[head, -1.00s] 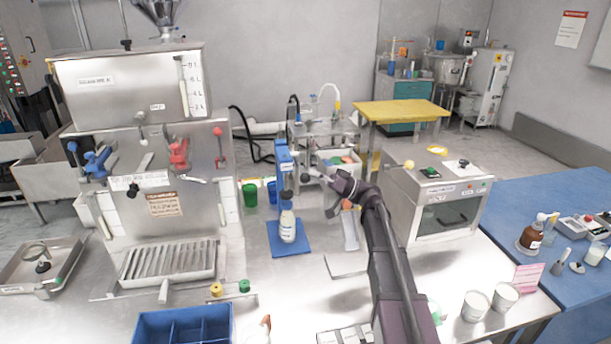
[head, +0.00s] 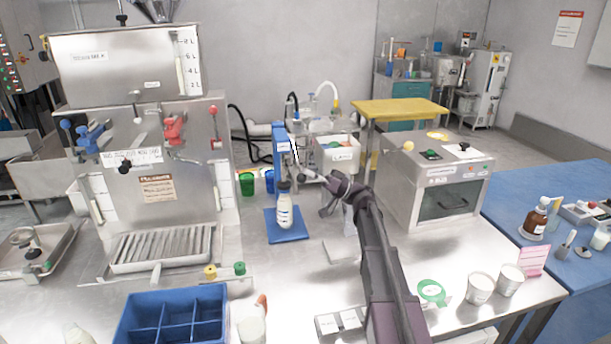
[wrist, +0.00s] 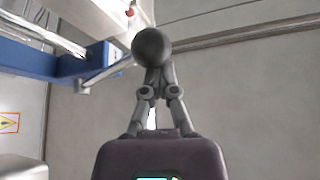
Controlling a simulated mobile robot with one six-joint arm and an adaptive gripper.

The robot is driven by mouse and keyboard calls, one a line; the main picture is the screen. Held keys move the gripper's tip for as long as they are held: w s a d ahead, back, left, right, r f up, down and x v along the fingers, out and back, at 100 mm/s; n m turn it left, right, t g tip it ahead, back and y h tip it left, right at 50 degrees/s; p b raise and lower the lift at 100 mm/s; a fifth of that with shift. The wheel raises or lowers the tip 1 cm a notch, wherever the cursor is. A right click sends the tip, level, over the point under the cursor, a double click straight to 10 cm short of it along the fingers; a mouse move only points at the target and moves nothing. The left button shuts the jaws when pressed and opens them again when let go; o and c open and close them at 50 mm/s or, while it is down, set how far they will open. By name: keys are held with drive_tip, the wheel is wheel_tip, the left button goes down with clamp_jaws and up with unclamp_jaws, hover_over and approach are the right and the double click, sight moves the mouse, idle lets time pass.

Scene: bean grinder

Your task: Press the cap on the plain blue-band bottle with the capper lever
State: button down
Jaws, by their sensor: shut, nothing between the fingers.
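A white bottle with a blue band (head: 286,214) stands upright on the blue base plate (head: 298,234) of the capper. Its top is dark, and I cannot tell the cap from the capper's head there. The capper's blue column (head: 283,150) rises behind the bottle. In the wrist view, the lever's round black knob (wrist: 152,45) is right at my fingertips and partly covers them. My gripper (wrist: 158,75) is shut with nothing between the fingers. I cannot tell whether it touches the knob. In the head view my gripper (head: 312,178) is right of the capper, above the bottle's top.
A steel filling machine (head: 140,90) stands left. A blue divided crate (head: 128,325) is in front. A steel box machine (head: 437,190) stands right of my arm. Green (head: 247,184) and blue cups stand behind the capper. White tubs (head: 480,289) are at the front right.

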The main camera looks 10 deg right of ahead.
drive_tip(key=shift+s+a+f, duration=0.2)
drive_tip(key=shift+f, duration=0.45)
drive_tip(key=shift+r, duration=0.1)
wheel_tip(320, 180, up, 5)
drive_tip(key=d+p, duration=0.1)
drive_tip(key=p, duration=0.4)
drive_tip(key=w+b+v, duration=0.2)
drive_tip(key=b+v, duration=0.3)
drive_tip(key=v, duration=0.5)
idle(0.3)
